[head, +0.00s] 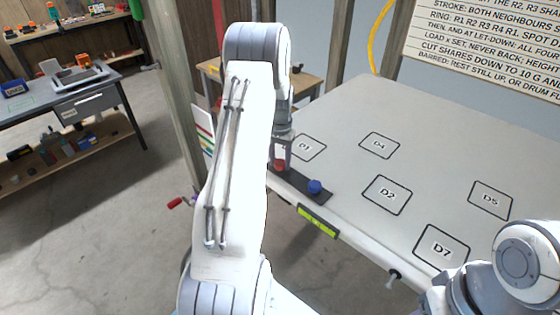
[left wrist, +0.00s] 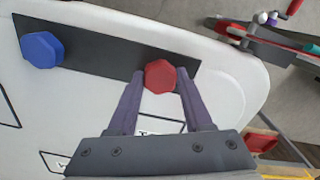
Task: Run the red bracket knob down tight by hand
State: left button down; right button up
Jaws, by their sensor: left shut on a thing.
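The red bracket knob (head: 280,165) stands at the left end of a dark bracket strip (head: 300,184) on the edge of a pale panel. My left gripper (head: 281,158) comes down on it from above. In the left wrist view, the red knob (left wrist: 160,76) sits between the two fingertips of my left gripper (left wrist: 160,72), which is shut on it. A blue knob (head: 315,187) is at the other end of the strip; it also shows in the left wrist view (left wrist: 42,49). The knob's underside is hidden. My right gripper is out of view.
The pale panel (head: 350,125) has outlined spots such as D2 (head: 387,195). A yellow-green strip (head: 318,220) is on its front edge. A post (head: 172,90) stands left of my left arm. A workbench (head: 60,105) is farther left. Open floor lies between.

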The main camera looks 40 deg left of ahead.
pick_arm(q)
jog(key=m, duration=0.5)
jog(key=shift+w+a+r+m, duration=0.15)
jog(key=shift+r+m, duration=0.05)
jog(key=shift+m, duration=0.1)
jog(key=m, duration=0.4)
jog(key=shift+m, duration=0.4)
jog(key=shift+c, duration=1.8)
grip_release()
jog(key=shift+o, duration=0.3)
jog(key=shift+f, duration=0.1)
